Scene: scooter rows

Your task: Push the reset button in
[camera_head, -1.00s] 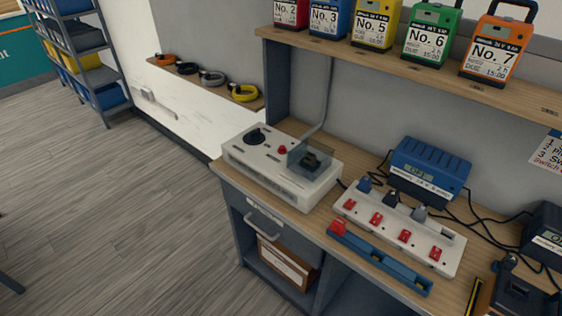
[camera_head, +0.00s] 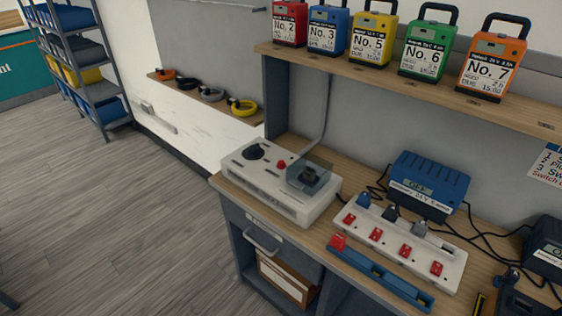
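A white control box (camera_head: 262,198) stands on the left end of the wooden workbench. On its top are a black round knob (camera_head: 254,152), a small round red button (camera_head: 281,164) and a dark part (camera_head: 309,176) under a clear cover. The red button may be the reset button; I cannot read a label on it. A white power strip (camera_head: 405,240) with several red switches lies to the right of the box. Neither of my grippers is in view.
A blue charger (camera_head: 429,178) with cables stands behind the strip. A blue rail (camera_head: 380,272) with a red end lies along the bench's front edge. Several numbered battery packs stand on the shelf (camera_head: 400,80) above. The floor (camera_head: 110,225) at left is clear.

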